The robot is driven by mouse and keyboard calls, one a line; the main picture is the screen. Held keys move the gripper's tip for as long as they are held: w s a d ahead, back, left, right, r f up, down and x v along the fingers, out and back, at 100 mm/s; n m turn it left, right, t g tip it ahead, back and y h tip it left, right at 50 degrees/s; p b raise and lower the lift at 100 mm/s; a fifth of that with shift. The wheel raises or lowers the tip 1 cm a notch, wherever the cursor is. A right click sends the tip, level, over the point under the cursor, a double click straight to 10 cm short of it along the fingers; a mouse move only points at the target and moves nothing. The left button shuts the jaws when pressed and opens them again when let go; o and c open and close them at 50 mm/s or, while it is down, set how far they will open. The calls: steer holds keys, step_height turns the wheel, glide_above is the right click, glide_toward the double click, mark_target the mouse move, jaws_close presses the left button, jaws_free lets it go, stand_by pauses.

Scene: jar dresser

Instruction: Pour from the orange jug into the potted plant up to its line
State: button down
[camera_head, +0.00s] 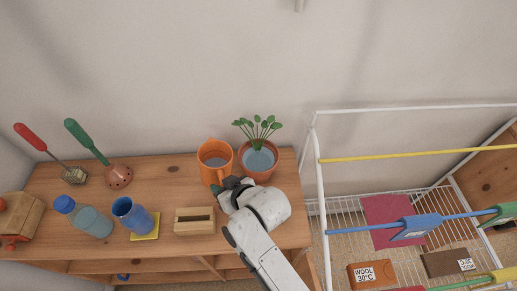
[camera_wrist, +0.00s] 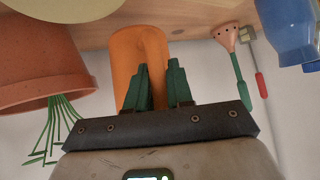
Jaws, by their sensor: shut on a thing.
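The orange jug (camera_head: 206,173) stands upright at the back right of the dresser top, with grey-blue liquid inside. In the wrist view, which looks upside down, the jug (camera_wrist: 127,50) is just beyond my fingers. My gripper (camera_head: 228,183) is at its near side; its dark green fingers (camera_wrist: 160,78) are shut on the jug's handle, partly hidden. I cannot tell whether the jug touches the wood. The potted plant (camera_head: 257,176) stands close to the right of the jug, with grey-blue liquid in its terracotta pot; the pot (camera_wrist: 40,75) is left in the wrist view. I cannot make out its line.
On the wooden dresser (camera_head: 180,254) are a small wooden box (camera_head: 195,228), a blue jug (camera_head: 140,221) on a yellow mat (camera_head: 147,236), a blue bottle (camera_head: 92,222) and a copper rose with green handle (camera_head: 118,178). A white wire rack (camera_head: 318,185) stands right.

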steer(key=shift+a+f+n+h, duration=0.35)
steer(key=shift+a+n+h, duration=0.05)
steer(key=shift+h, duration=0.1)
steer(key=shift+r+p, duration=0.4)
steer(key=shift+r, duration=1.6)
